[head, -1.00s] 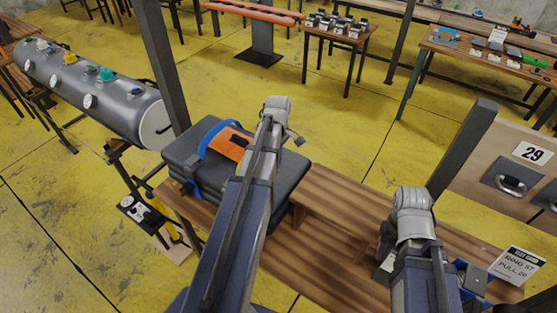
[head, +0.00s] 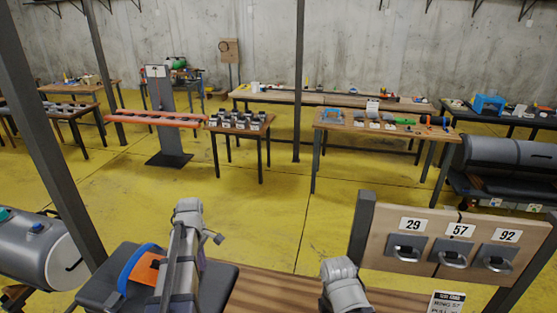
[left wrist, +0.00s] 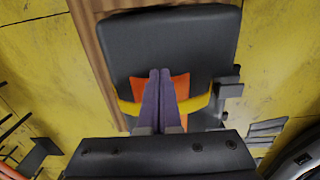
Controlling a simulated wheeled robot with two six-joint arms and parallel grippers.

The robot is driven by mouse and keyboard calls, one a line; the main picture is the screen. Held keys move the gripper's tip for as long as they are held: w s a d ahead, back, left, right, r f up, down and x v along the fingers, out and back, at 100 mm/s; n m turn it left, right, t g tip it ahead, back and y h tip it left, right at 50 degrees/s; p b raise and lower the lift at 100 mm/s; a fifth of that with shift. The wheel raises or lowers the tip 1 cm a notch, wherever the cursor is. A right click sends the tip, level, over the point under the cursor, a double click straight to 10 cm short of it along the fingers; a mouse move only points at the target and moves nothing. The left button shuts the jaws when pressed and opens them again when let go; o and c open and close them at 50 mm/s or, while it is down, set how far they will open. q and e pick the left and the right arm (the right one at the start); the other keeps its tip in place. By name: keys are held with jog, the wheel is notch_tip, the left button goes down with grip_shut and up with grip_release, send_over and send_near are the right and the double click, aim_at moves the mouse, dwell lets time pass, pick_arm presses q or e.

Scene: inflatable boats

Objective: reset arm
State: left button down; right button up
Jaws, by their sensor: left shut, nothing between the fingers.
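My left gripper (left wrist: 160,75) shows in the left wrist view as two purple fingers pressed together with nothing between them. It is over a black padded pack (left wrist: 180,40) with an orange patch (left wrist: 180,85) and a yellow band. Whether the fingers touch the pack cannot be told. In the head view my left arm comes up in front of the same pack (head: 220,285), which carries a blue band (head: 130,270) and an orange piece (head: 145,270). My right arm's pale wrist shows at the bottom centre of the head view; its fingers are hidden.
A board (head: 400,225) with handles under labels 29, 57 and 92 stands at right. A grey cylinder (head: 40,250) is at left, with dark posts nearby.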

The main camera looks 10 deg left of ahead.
pick_arm(q)
jog(key=s+d+m, duration=0.4)
jog(key=d+m, duration=0.4)
jog(key=d, duration=0.1)
jog(key=s+d+m, duration=0.4)
jog(key=d+m, duration=0.5)
jog(key=d, duration=0.1)
jog(key=s+d+f+m+b, duration=0.2)
jog(key=d+f+b, duration=0.3)
jog(key=f+b, duration=0.3)
jog(key=s+d+f+m+y+b, duration=0.1)
jog(key=s+d+f+m+b, duration=0.1)
jog(key=d+f+b, duration=0.4)
notch_tip(320, 180, down, 3)
jog(key=s+b, duration=0.1)
jog(key=b, duration=0.2)
jog(key=shift+s+r, duration=0.15)
jog(key=shift+s, duration=0.2)
